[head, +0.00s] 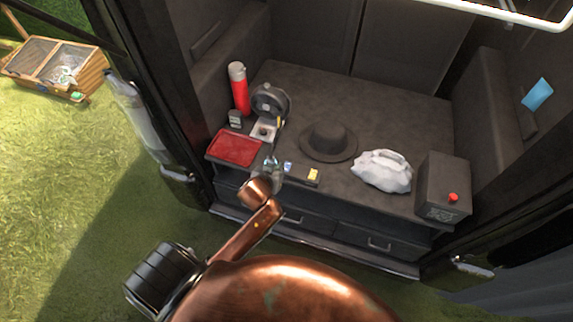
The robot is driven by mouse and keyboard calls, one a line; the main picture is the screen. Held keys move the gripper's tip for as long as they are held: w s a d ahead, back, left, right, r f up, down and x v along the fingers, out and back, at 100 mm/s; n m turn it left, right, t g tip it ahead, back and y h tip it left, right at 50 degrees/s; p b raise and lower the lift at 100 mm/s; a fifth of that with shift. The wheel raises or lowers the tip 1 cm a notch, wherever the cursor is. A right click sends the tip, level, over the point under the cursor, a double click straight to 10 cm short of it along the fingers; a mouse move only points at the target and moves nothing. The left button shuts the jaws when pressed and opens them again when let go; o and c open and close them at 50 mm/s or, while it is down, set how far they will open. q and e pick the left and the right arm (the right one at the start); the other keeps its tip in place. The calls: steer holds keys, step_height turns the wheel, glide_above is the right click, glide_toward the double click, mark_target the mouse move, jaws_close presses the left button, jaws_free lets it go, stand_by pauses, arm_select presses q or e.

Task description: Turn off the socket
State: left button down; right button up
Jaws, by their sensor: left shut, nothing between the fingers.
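The socket (301,176) looks like a dark, low strip on the front edge of the vehicle's cargo floor, with a small blue part near its left end and a yellow part at its right end. My left gripper (271,163) is shut and empty at the left end of the strip, over the floor's front edge. I cannot tell whether it touches the strip. The gripper and wrist may hide part of the strip's left end. Its switch is too small to make out. My right gripper is not in view.
A red tray (234,148), a grey machine (268,104) and a red bottle (239,92) stand to the left. A dark hat (328,141), a white bag (382,172) and a black box with a red button (443,187) stand right. Drawers (378,243) sit below.

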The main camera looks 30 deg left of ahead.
arm_select(q)
steer(key=b, duration=0.2)
glide_above(287, 169)
step_height(287, 169, down, 7)
steer(key=shift+a+r, duration=0.1)
step_height(287, 169, down, 3)
steer(key=shift+r+b, duration=0.2)
steer(key=shift+b, duration=0.35)
steer(key=shift+f, duration=0.45)
